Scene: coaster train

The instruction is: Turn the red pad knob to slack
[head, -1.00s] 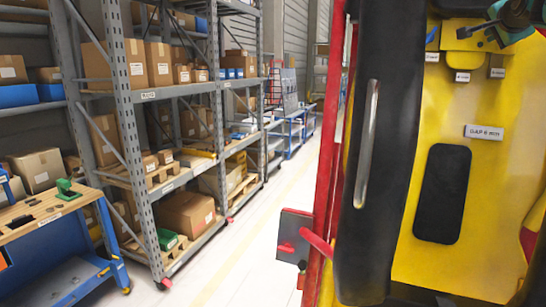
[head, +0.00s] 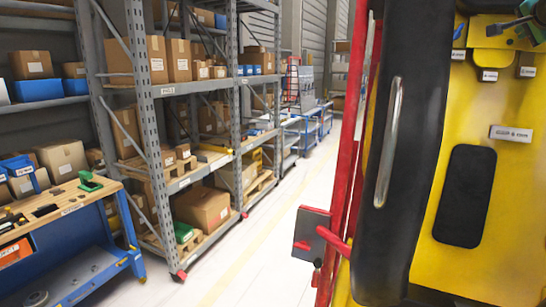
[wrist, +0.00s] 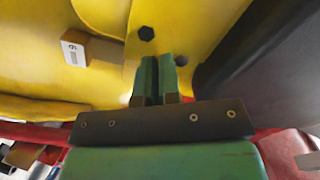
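No red pad knob can be made out for certain in either view. In the head view, a red lever (head: 334,243) sticks out beside a grey plate (head: 312,234) on the red frame, left of the yellow body (head: 510,180) of the train. In the wrist view, my gripper (wrist: 159,60) has two green fingers close together with only a thin dark line between them and nothing seen in them. It points at a yellow surface (wrist: 100,20) with a dark bolt (wrist: 147,34) just beyond the fingertips.
In the head view, a black padded bar (head: 405,150) with a metal handle stands before the yellow body. A small white label (head: 511,133) is on that body. Shelving with boxes (head: 205,90) and a blue workbench (head: 75,250) stand left. The white floor between is clear.

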